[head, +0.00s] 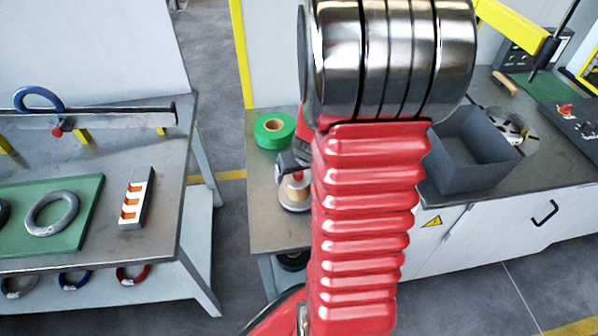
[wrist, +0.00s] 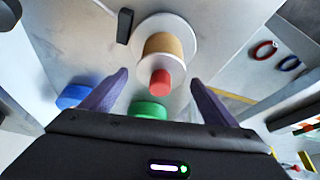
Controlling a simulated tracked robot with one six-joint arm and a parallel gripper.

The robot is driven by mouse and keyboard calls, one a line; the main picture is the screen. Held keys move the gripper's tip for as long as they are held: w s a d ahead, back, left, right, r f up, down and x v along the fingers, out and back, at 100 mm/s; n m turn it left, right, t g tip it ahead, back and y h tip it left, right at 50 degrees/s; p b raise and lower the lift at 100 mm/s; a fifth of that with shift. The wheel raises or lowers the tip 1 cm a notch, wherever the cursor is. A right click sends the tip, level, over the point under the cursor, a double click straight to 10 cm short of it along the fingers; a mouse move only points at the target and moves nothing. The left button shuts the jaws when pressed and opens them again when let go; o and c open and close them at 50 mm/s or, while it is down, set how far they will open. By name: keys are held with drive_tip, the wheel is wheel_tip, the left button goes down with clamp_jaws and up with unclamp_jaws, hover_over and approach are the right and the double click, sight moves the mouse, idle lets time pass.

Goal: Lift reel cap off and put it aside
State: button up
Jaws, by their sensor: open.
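The reel (wrist: 185,30) stands on the small middle table, with a pale flange and a tan core. Its red reel cap (wrist: 160,83) is on the end of the core facing the wrist camera. In the head view the reel (head: 295,204) is partly hidden by my arm, and only a little of the cap shows. My gripper (wrist: 160,77) is open, with a purple finger on each side of the cap in the wrist view. There is a visible gap on both sides, and contact is not seen. In the head view my gripper (head: 290,163) is just above the reel, mostly hidden.
A green tape roll (head: 261,140) lies behind the reel on the same table (head: 270,232). A blue roll (wrist: 75,96) shows in the wrist view. A grey open bin (head: 475,180) stands on the right bench. The left bench holds a green mat (head: 85,225) with a grey ring.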

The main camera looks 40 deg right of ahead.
drive_tip(key=c, duration=1.2)
drive_tip(key=shift+c, duration=0.2)
drive_tip(key=shift+r, duration=0.15)
drive_tip(key=shift+w+r, duration=0.1)
drive_tip(key=shift+r, duration=0.6)
drive_tip(key=shift+r, duration=0.3)
drive_tip(key=shift+r, duration=0.7)
drive_tip(key=shift+r, duration=0.4)
